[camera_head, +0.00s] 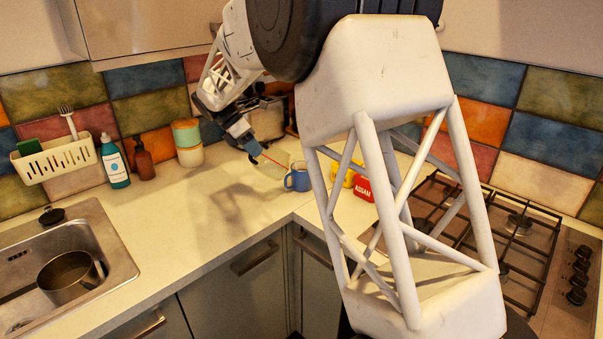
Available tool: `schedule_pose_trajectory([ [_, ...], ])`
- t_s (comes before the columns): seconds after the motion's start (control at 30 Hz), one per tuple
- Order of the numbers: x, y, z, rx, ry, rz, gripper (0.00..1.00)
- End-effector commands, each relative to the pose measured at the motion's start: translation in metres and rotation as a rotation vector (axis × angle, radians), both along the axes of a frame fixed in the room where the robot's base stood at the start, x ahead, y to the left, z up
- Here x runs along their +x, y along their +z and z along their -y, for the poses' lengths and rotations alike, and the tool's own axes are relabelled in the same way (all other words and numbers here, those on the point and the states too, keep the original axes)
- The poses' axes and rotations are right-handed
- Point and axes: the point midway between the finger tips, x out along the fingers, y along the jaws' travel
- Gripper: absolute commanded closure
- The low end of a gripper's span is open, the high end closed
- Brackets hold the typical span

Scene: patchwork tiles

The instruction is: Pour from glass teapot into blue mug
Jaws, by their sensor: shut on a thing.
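The blue mug (298,178) stands upright on the counter near the inner corner. What looks like the glass teapot (273,165) is just left of the mug, clear and hard to make out against the counter, with a thin red streak near its top. My gripper (253,148) reaches down from above at the teapot's upper left side and is shut on it. The teapot's handle and spout are too small to tell, and I cannot tell if the teapot touches the mug or how far it is tilted.
A red tin labelled Assam (364,188) and a yellow item (347,174) stand right of the mug, partly behind my arm. The gas hob (515,225) is at right. The sink (35,250) holds a pot (68,277). The left counter is mostly clear.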

Motion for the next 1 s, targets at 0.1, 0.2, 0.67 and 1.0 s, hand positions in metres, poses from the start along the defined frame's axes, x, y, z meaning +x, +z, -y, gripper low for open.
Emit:
schedule_pose_trajectory([
  [0.1, 0.0, 0.001, 0.0, 0.001, 0.0, 0.0, 1.0],
  [0.2, 0.001, 0.002, 0.001, 0.005, 0.0, -0.002, 1.0],
  [0.67, 0.005, 0.009, 0.005, 0.038, 0.001, -0.032, 1.0],
  [1.0, -0.007, -0.011, -0.008, -0.04, 0.007, 0.039, 1.0],
])
